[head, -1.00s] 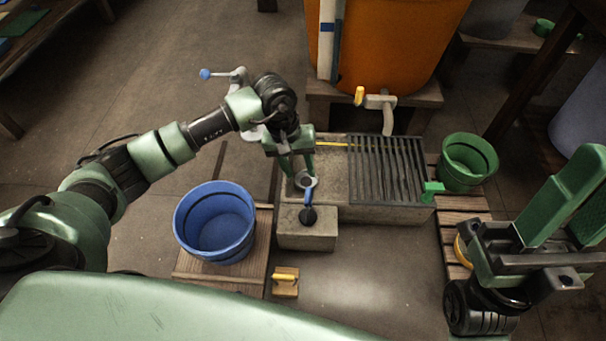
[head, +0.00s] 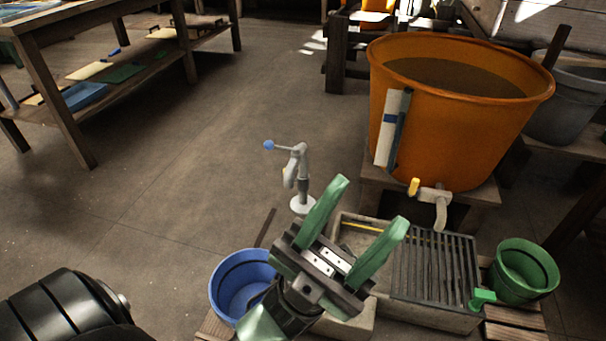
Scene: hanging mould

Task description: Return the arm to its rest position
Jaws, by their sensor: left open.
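My left gripper (head: 372,201) is raised in the lower middle of the head view, with its two green fingers spread wide apart. Nothing shows between the fingers. It stands in front of the stone trough (head: 345,226) and overlaps the right side of the blue bucket (head: 226,288) in the picture. A dark rounded part of my own arm fills the lower left corner. My right gripper is out of the picture.
An orange vat (head: 445,140) with a yellow-handled tap (head: 436,196) stands behind the trough's slatted grate (head: 435,265). A green bucket (head: 524,272) is at the right. A grey post with a blue knob (head: 302,178) stands behind my gripper. Open floor lies at left.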

